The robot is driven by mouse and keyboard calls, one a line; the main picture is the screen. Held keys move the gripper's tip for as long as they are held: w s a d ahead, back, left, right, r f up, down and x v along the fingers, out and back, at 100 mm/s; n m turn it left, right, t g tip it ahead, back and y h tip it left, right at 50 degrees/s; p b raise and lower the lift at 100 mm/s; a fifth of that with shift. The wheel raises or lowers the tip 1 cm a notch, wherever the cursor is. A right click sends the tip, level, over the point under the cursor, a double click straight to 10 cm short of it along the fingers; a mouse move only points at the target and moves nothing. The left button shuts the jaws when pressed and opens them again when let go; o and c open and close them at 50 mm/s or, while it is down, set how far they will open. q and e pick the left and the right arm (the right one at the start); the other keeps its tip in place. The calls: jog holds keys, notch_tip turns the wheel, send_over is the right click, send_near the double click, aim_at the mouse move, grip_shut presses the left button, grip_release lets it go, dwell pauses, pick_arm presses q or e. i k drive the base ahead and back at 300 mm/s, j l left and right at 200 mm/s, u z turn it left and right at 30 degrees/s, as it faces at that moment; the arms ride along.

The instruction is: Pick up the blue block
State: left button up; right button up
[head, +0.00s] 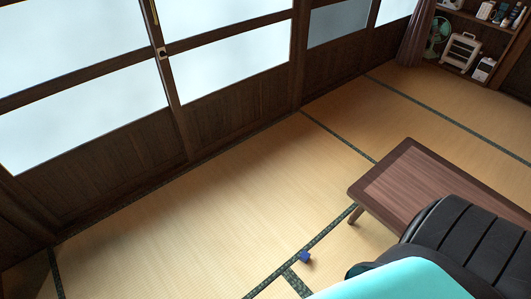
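A small blue block (305,257) lies on the tatami floor (200,230), at the lower middle of the head view. It sits at a dark patterned mat border, close to where two borders meet. Part of my own body, turquoise and black, fills the lower right corner, a little to the right of the block. Neither of my grippers shows in this view.
A low brown wooden table (425,178) stands on the right, beyond the block. Wooden sliding doors (110,150) with pale panes run along the left and back. A shelf (478,38) with a fan and small appliances is at the far right. The floor left of the block is clear.

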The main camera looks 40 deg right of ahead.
aim_at(305, 256)
jog(key=i+z, duration=0.3)
jog(key=i, duration=0.2)
jog(key=i+z, duration=0.25)
jog(key=i, duration=0.25)
jog(key=i+j+z, duration=0.15)
jog(key=i+z, duration=0.15)
jog(key=i, duration=0.2)
jog(key=i+j+z, duration=0.25)
jog(key=i, duration=0.25)
jog(key=i+l+z, duration=0.25)
jog(key=i+z, duration=1.15)
jog(key=i+j+z, duration=0.3)
jog(key=z, duration=0.15)
jog(key=i, duration=0.1)
